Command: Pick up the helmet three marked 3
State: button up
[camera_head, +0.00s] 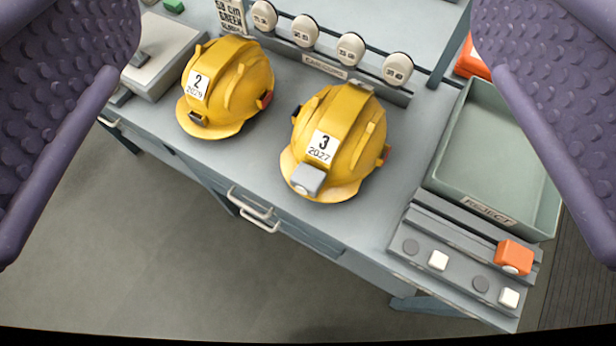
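The helmet three (340,138) is yellow with a white label reading "3" and "2027" and a grey lamp block on its front. It sits on the grey workbench, right of the picture's middle. A second yellow helmet (228,86), marked "2" and "2029", sits to its left with a gap between them. My gripper (305,130) is open; its two purple, knobbly fingers show at the left and right edges of the view. They are wide apart and hold nothing. Both helmets appear between them, touching neither finger.
A green-grey tray marked "REJECT" (490,212) stands right of helmet three. A control strip (460,262) with buttons and an orange block (514,257) lies at the front right. A rack of round white tags (349,48) stands behind the helmets. Drawer handles (254,208) stick out in front.

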aim_at(340, 132)
jog(key=i+j+z, duration=0.2)
jog(key=i, duration=0.25)
jog(key=i+j+z, duration=0.2)
jog(key=i, duration=0.3)
jog(key=l, duration=0.1)
